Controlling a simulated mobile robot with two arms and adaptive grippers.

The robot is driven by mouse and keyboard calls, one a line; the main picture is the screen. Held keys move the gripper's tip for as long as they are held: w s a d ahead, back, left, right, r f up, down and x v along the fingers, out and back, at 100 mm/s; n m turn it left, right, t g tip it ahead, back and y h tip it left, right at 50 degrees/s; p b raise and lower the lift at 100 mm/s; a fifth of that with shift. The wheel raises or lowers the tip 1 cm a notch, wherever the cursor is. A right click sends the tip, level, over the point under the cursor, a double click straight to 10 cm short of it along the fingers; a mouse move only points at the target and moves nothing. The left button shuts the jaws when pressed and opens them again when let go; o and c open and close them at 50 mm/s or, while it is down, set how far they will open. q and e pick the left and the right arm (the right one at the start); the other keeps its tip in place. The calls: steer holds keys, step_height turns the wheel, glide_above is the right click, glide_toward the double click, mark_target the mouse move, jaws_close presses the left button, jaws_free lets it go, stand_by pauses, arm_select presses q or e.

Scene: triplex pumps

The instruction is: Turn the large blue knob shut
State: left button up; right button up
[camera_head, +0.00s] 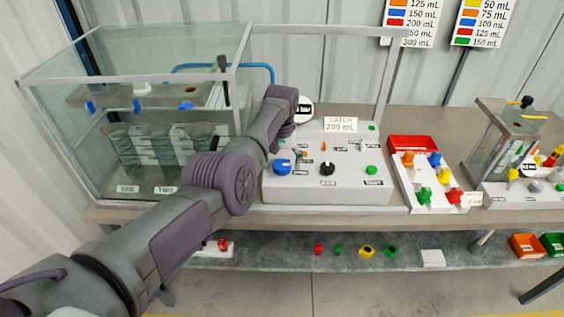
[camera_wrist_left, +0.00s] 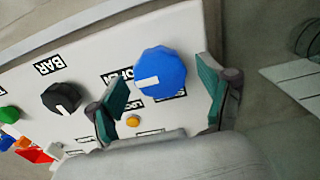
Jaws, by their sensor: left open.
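The large blue knob (camera_head: 282,167) sits at the left of the white control panel's face. In the left wrist view the blue knob (camera_wrist_left: 160,72) shows large, with a white pointer mark toward its left side, near the OPEN label. A second label beside it is partly covered. My left gripper (camera_wrist_left: 160,95) is open. Its two teal-padded fingers appear on either side of the knob, and I see no clear contact. In the head view the left gripper (camera_head: 286,132) is above the panel by the knob, partly hidden by its own wrist. My right gripper is not in view.
A black knob (camera_head: 327,168) labelled BAR and a green button (camera_head: 372,170) are on the same panel. A glass tank (camera_head: 60,130) stands at the left. A red tray (camera_head: 410,142) and a rack of coloured knobs (camera_head: 436,200) stand to the right.

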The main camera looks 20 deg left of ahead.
arm_select(q)
steer(key=shift+r, duration=0.1)
steer(key=c, duration=1.2)
steer(key=shift+o, duration=0.2)
steer(key=shift+n, duration=0.3)
steer(key=n, duration=0.3)
steer(key=shift+n, duration=0.3)
steer(key=n, duration=0.4)
steer(key=shift+n, duration=0.3)
steer(key=n, duration=0.4)
steer(key=shift+n, duration=2.5)
